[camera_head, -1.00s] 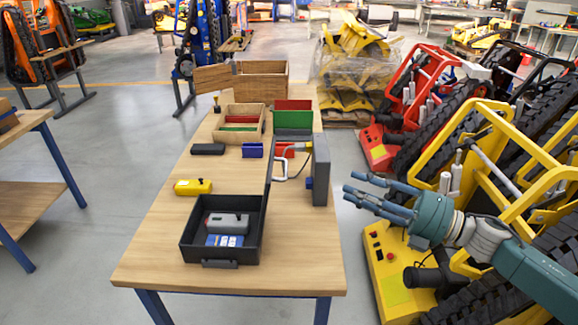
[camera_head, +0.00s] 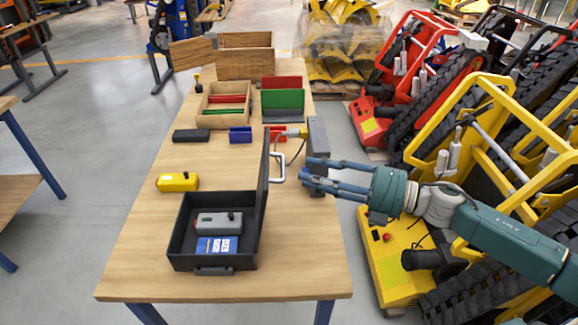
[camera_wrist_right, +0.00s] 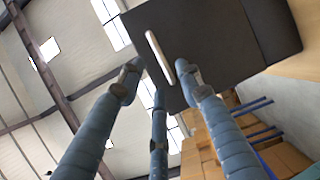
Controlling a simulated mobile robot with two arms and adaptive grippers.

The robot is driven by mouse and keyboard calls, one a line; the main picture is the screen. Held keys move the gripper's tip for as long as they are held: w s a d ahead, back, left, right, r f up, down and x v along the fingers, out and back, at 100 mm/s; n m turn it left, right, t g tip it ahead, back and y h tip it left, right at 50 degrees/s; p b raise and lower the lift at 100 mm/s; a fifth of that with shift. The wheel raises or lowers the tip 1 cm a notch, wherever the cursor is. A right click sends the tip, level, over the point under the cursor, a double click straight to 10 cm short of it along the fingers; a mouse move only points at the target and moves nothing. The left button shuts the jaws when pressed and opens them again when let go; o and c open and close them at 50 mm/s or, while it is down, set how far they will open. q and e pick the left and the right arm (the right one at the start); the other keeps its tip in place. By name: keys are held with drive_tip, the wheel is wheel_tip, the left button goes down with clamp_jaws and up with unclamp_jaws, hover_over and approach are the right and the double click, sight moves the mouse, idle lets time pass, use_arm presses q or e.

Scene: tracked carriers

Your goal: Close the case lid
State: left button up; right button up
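The black case (camera_head: 184,262) stands open near the front of the table, in the head view. Its lid (camera_head: 263,188) stands about upright on the case's right side, seen nearly edge-on. A pale handle (camera_head: 277,169) sticks out from the lid's outer face. In the right wrist view, the dark lid (camera_wrist_right: 220,45) fills the upper right, with the handle (camera_wrist_right: 158,55) beyond my fingers. My right gripper (camera_head: 308,173) is open and empty, right of the lid and close to the handle; no clear contact shows. My left gripper is out of view.
A grey device (camera_head: 213,223) and a blue card (camera_head: 217,246) lie inside the case. A yellow device (camera_head: 177,182) lies behind left. A grey upright panel (camera_head: 317,140) stands at the table's right edge behind my gripper. Yellow tracked carriers (camera_head: 520,135) stand right of the table.

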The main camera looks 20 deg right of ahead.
drive_tip(key=p+x, duration=0.1)
drive_tip(key=x, duration=0.5)
drive_tip(key=shift+p, duration=0.35)
clamp_jaws()
